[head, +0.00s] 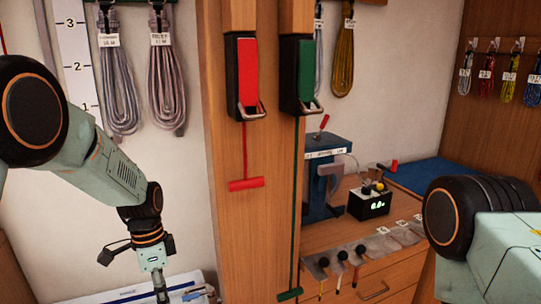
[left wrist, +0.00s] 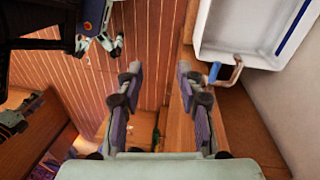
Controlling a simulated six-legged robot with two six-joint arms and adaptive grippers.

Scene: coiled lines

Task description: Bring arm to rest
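My left arm comes in from the left in the head view and bends down, with its gripper (head: 160,290) at the bottom edge, cut off by the frame. In the left wrist view the two fingers of the left gripper (left wrist: 159,82) stand wide apart with nothing between them. My right arm (head: 480,225) shows only as a pale green link and a dark joint at the right edge of the head view. Its gripper is out of frame.
A white tray (head: 90,299) lies below the left gripper; its corner (left wrist: 247,57) shows beside the right finger in the wrist view. A wooden post carries a red-handled cord (head: 246,184) and a green cord (head: 294,200). A bench with a black display box (head: 368,205) stands right.

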